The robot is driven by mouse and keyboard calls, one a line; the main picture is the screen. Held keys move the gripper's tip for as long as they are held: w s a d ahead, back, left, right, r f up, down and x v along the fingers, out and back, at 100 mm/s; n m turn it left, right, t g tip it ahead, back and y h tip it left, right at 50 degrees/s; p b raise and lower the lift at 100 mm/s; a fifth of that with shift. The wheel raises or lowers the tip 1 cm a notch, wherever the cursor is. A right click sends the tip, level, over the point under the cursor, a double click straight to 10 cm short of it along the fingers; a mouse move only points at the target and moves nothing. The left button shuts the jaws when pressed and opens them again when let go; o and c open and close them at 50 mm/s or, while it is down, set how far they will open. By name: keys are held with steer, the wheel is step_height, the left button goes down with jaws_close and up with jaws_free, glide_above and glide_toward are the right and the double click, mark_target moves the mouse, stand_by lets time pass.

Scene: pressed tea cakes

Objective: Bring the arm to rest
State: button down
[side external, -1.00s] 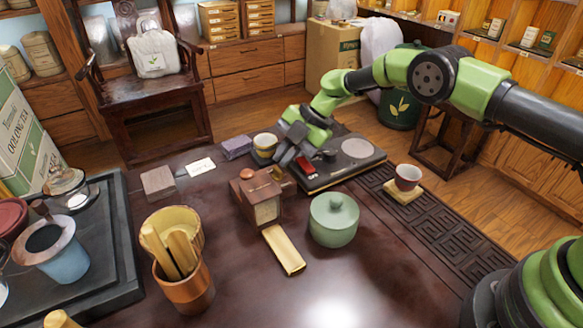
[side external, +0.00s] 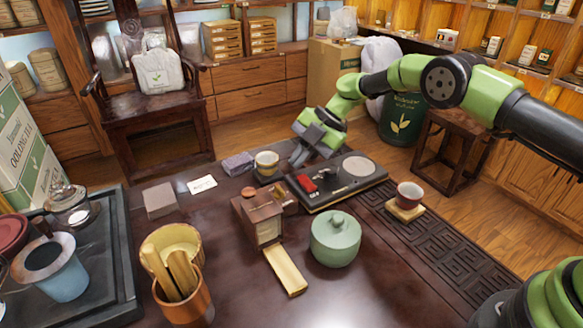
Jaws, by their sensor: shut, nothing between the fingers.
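My gripper (side external: 299,157) hangs over the far edge of the table, behind the black tray and to the right of the small patterned cup. Its fingers point down and left, are shut and hold nothing. My green and black arm reaches in from the right, well above the table. The fingertips are small and partly in shadow, so I cannot tell how high above the table they are.
The black tray (side external: 320,203) holds a red block (side external: 306,183) and a round pale disc. Nearby stand a patterned cup (side external: 266,165), a wooden box (side external: 258,218), a green lidded jar (side external: 335,240) and a red cup (side external: 408,195) on a coaster.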

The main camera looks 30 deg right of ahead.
steer(key=w+d+r+m+t, duration=0.1)
steer(key=r+m+t, duration=0.15)
steer(key=r, duration=0.55)
steer(key=w+d+r+m+t+y, duration=0.1)
steer(key=r+m+t, duration=0.15)
steer(key=r, duration=0.55)
steer(key=w+d+r+m+t, duration=0.1)
steer(key=r+t, duration=0.3)
steer(key=r, duration=0.4)
steer(key=s+d+r+m+t+h, duration=0.2)
steer(key=s+d+r+m+h, duration=0.1)
steer(key=r+m, duration=0.2)
steer(key=s+d+r+m+t+h, duration=0.2)
steer(key=r+m+t+h, duration=0.15)
steer(key=r, duration=0.25)
steer(key=s+d+m+g+h, duration=0.2)
steer(key=s+d+m+h, duration=0.1)
steer(key=s+m, duration=0.45)
steer(key=s+a+f+m+g+y, duration=0.1)
steer(key=s+f+m+g, duration=0.1)
steer(key=s, duration=0.5)
steer(key=s+a+f+m+g+y, duration=0.1)
steer(key=s+a+f+m+g, duration=0.1)
steer(key=s+f, duration=0.3)
steer(key=s+a+f+m+g+y, duration=0.1)
steer(key=s+f+m+g, duration=0.1)
steer(key=s, duration=0.8)
steer(key=shift+s+a+f+g, duration=0.3)
steer(key=shift+s+f+g, duration=0.15)
steer(key=shift+f, duration=0.45)
